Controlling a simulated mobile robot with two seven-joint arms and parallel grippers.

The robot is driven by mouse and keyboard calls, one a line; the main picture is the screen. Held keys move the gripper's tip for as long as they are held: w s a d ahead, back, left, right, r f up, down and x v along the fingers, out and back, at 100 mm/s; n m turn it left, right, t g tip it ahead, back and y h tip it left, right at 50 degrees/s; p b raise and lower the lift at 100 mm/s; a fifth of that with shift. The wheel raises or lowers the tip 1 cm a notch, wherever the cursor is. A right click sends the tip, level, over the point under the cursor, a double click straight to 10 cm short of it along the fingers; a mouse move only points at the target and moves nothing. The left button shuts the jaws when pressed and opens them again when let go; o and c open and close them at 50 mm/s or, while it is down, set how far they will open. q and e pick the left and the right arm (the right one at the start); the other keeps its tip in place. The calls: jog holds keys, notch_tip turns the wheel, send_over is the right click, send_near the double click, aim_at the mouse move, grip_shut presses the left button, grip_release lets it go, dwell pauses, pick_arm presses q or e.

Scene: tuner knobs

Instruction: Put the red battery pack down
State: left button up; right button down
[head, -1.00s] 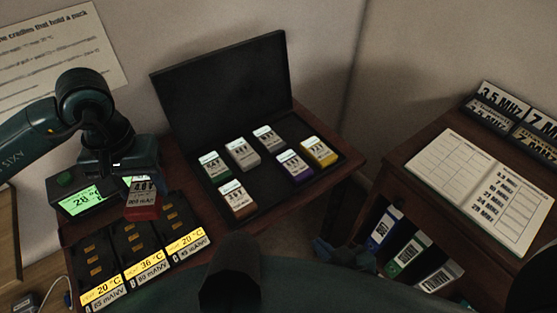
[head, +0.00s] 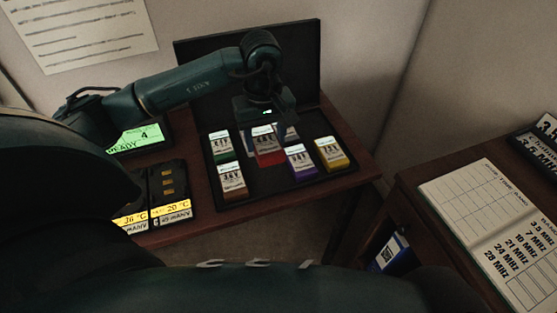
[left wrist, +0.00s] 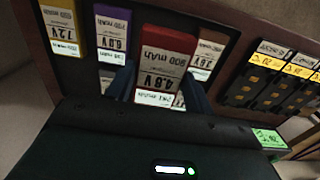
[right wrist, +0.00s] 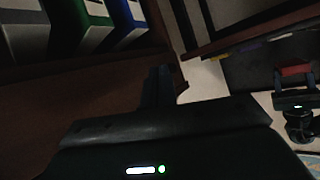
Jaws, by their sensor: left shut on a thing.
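The red battery pack (head: 268,157) is held by my left gripper (head: 266,127) over the open black case (head: 279,191). In the left wrist view the red pack (left wrist: 165,62) stands between the two fingers (left wrist: 160,84) and looks larger than the packs around it, so it seems raised. Its underside is hidden. Green (head: 220,146), brown (head: 233,181), purple (head: 300,161) and yellow (head: 331,153) packs lie in the case; a blue one (head: 289,132) is partly covered. My right gripper (right wrist: 158,86) looks shut and empty, away from the case.
The case lid (head: 205,75) stands upright behind. An open logbook (head: 480,215) lies on the right desk. Bare case floor shows between the brown and purple packs.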

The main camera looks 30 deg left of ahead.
aim_at(267, 175)
pick_arm(q)
notch_tip(267, 175, down, 9)
jog(key=shift+f, duration=0.1)
dwell(0.3)
jog(key=shift+f, duration=0.15)
jog(key=o, duration=1)
jog(key=shift+o, duration=0.2)
